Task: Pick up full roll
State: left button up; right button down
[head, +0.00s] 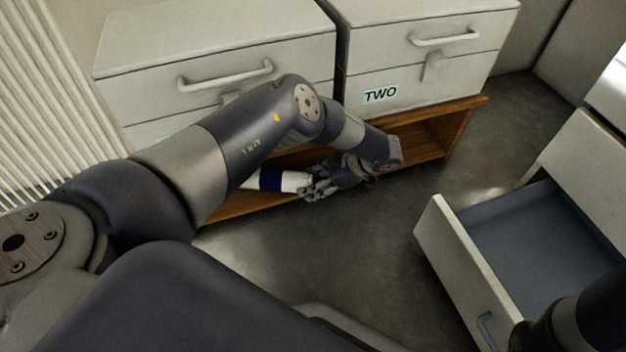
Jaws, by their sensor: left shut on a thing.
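A white roll with a dark blue band (270,180) lies at the front of the low wooden shelf, below the grey cabinets. Part of it is hidden behind my left arm. My left gripper (314,185) is at the roll's right end, with its fingers shut on it. My right gripper is not in view; only a dark part of my right arm shows at the lower right corner.
Two grey drawer cabinets stand on the wooden shelf (462,112); one bears a label (380,94) reading TWO. An open, empty-looking drawer (530,250) juts out at the right. A ribbed radiator (60,90) is at the left. The floor (350,255) between is clear.

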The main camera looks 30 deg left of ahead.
pick_arm(q)
jog(key=shift+s+d+p, duration=0.6)
jog(key=shift+s+d, duration=0.3)
jog(key=shift+d, duration=0.2)
jog(key=o, duration=1.3)
jog(key=v, duration=1.2)
jog(key=shift+o, duration=0.2)
